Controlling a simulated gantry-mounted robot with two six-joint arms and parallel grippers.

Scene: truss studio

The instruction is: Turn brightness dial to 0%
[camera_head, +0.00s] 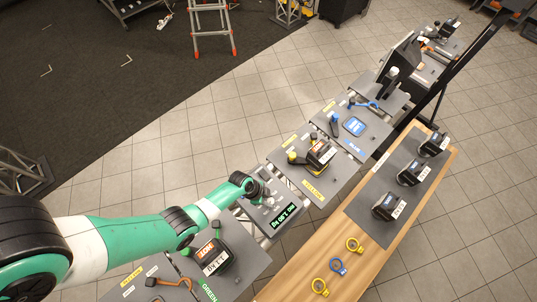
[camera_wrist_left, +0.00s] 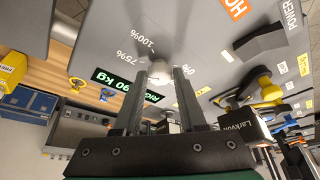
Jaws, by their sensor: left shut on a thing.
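The brightness dial (camera_wrist_left: 160,70) is a pale, blurred knob on a grey panel (camera_wrist_left: 215,25), between the fingertips of my left gripper (camera_wrist_left: 161,76) in the left wrist view. The gripper is shut on it. Printed marks around it read 75%, 100% and 0%; the pointer cannot be made out. In the head view my left gripper (camera_head: 259,193) comes down on the grey panel beside a small black display (camera_head: 285,215) with green text, and hides the dial. My right gripper is not in view.
Grey panels with a yellow-labelled device (camera_head: 320,154) and a blue-screened device (camera_head: 354,126) stand beyond. Below my arm is another panel with a black device (camera_head: 213,257). A wooden table (camera_head: 300,265) at right holds coloured rings and black devices (camera_head: 389,206).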

